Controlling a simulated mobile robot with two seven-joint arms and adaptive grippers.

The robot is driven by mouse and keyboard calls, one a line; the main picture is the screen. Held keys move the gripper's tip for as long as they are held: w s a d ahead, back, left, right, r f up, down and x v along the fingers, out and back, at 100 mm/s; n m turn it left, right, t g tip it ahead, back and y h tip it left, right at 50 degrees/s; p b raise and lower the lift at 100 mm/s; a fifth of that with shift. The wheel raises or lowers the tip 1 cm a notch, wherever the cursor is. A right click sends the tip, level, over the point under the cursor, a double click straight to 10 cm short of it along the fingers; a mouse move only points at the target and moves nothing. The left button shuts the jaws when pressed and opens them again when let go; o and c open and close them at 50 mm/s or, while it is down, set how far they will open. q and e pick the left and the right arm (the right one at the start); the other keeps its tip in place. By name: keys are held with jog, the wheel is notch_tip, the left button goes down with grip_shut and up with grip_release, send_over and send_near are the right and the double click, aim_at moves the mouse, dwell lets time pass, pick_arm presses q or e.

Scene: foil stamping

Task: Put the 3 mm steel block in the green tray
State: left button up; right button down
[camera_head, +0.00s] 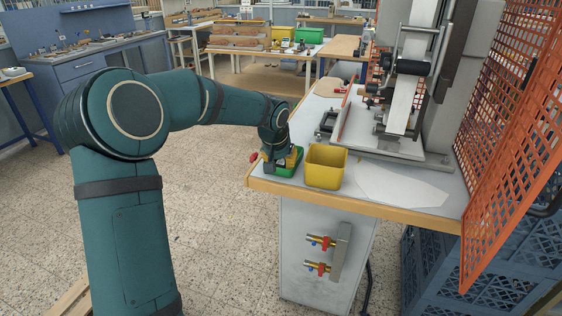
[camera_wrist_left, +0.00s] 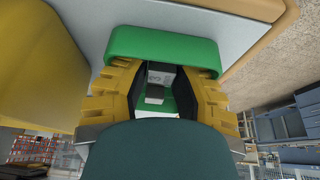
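The green tray (camera_head: 288,170) sits at the front left corner of the bench. My left gripper (camera_head: 285,160) points down into it. In the left wrist view, the green tray (camera_wrist_left: 160,41) shows beyond the fingers, and the yellow fingers of my left gripper (camera_wrist_left: 160,85) stand apart over it. A small grey block with a pale face (camera_wrist_left: 161,76) shows between the dark finger pads, with some green beside it. I cannot tell whether the pads touch it, nor read its thickness. My right gripper is not in view.
A yellow bin (camera_head: 326,166) stands close to the right of the tray. Behind it is the stamping press (camera_head: 401,100), with an orange mesh guard (camera_head: 520,130) at the right. A white sheet (camera_head: 400,187) lies on the bench. The bench's wooden front edge (camera_head: 350,204) is near.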

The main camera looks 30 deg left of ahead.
pick_arm(q)
jog(key=shift+r, duration=0.1)
jog(key=shift+r, duration=0.3)
jog(key=p+v, duration=0.2)
jog(key=v, duration=0.9)
jog(key=shift+s+r+p, duration=0.2)
jog(key=shift+p, duration=0.15)
jog(key=shift+d, duration=0.1)
